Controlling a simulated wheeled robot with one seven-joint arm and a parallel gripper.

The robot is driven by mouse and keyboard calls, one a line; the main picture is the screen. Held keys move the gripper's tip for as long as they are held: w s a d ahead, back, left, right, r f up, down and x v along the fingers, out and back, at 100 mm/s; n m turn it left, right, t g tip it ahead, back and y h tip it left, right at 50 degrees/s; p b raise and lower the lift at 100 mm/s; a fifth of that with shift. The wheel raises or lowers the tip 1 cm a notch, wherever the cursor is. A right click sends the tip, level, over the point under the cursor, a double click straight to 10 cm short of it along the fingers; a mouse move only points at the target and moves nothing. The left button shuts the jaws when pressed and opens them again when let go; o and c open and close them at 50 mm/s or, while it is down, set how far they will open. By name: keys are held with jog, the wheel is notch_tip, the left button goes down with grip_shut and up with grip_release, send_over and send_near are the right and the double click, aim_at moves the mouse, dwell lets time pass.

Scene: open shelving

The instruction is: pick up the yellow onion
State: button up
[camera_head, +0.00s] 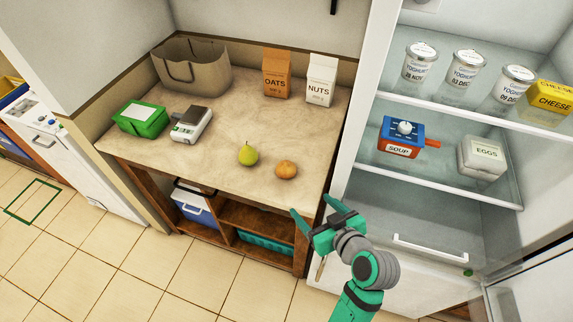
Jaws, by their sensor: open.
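The yellow onion (286,169), round and orange-brown, sits on the counter (225,177) close to its front right edge. A green pear (248,154) stands just to its left, apart from it. My gripper (313,206) is open and empty. In the picture it lies below and to the right of the onion, in front of the counter's right front corner, and does not touch the onion. Nothing hides the onion.
On the counter are a brown bag (190,68), a green tub (142,120), a scale (191,124), an oats carton (276,74) and a nuts carton (320,82). An open fridge (450,180) with food stands at the right. The counter around the onion is mostly clear.

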jog(key=w, duration=0.1)
send_near(289, 169)
jog(key=x, duration=0.5)
jog(key=shift+s+f, duration=0.15)
jog(key=shift+f, duration=0.1)
jog(key=shift+x, duration=2.65)
jog(key=c, duration=1.2)
jog(key=shift+r, duration=0.2)
